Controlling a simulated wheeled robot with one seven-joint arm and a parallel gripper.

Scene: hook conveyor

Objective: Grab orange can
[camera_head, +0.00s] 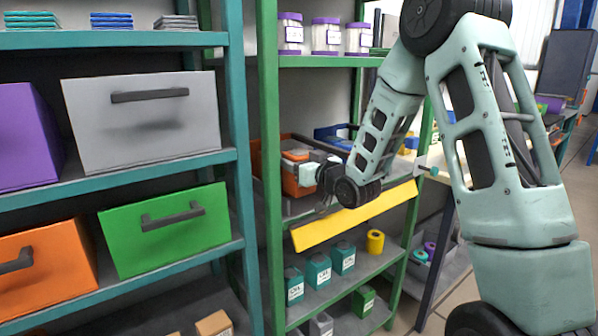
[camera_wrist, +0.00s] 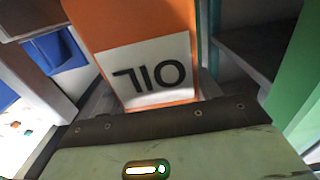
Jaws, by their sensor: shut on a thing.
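An orange can (camera_wrist: 135,22) with a white label reading OIL, upside down in the picture, fills the upper middle of the wrist view. It stands right against the dark front edge of my gripper (camera_wrist: 160,118). In the head view my gripper (camera_head: 290,170) is at the middle shelf of the green rack, shut on the can. A small orange patch (camera_head: 297,155) shows at its fingers; most of the can is hidden there by the gripper.
An orange bin (camera_head: 293,187) is right behind my gripper. A yellow shelf edge (camera_head: 350,218) runs below my wrist. A green upright (camera_head: 268,120) is close on the left.

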